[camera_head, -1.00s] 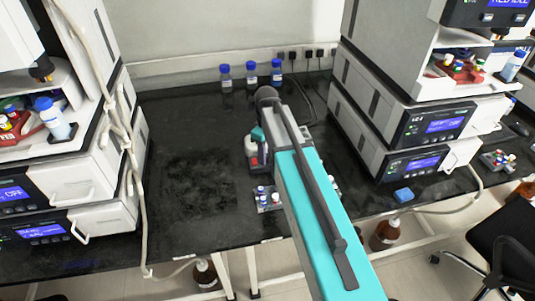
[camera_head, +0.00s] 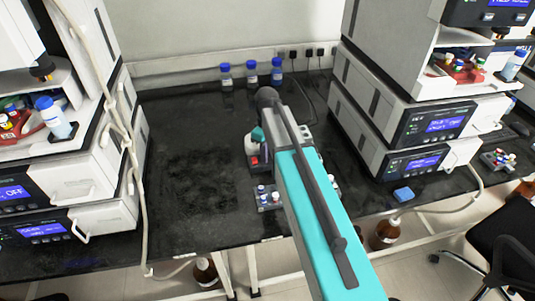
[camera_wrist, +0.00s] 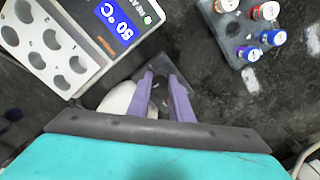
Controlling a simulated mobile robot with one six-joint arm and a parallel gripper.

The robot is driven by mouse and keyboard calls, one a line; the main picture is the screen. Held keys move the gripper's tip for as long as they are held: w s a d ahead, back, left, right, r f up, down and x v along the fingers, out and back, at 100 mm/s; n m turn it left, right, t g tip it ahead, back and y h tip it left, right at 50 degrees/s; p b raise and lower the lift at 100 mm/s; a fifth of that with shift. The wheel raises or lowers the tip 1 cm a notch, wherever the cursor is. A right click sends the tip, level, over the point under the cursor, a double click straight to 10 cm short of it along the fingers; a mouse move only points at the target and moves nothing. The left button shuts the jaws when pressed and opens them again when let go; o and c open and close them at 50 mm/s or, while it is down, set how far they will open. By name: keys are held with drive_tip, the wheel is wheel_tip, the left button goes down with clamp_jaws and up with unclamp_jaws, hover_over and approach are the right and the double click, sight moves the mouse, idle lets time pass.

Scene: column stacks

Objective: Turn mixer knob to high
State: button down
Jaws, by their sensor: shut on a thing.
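The mixer (camera_head: 251,146) stands on the black bench, left of my arm, with a white body and a dark teal top. My arm hides part of it. In the wrist view, its white rounded body (camera_wrist: 118,98) shows just left of my purple fingers. My gripper (camera_wrist: 162,80) points down at the mixer's grey base, its fingers close together and shut on a small part between them. I take this to be the mixer knob, but the fingers mostly hide it. Its setting cannot be read.
A heating block (camera_wrist: 58,42) with round wells and a blue 50 °C display is close at upper left in the wrist view. A grey vial rack (camera_wrist: 245,35) is at upper right. Blue-capped bottles (camera_head: 251,74) stand by the wall. Instrument stacks flank the bench. Its left middle is clear.

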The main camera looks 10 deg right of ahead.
drive_tip(key=shift+m, duration=0.4)
drive_tip(key=m, duration=0.7)
drive_tip(key=shift+m+p, duration=0.3)
drive_tip(key=shift+m, duration=0.1)
drive_tip(key=m, duration=0.9)
drive_tip(key=c, duration=1.6)
unclamp_jaws()
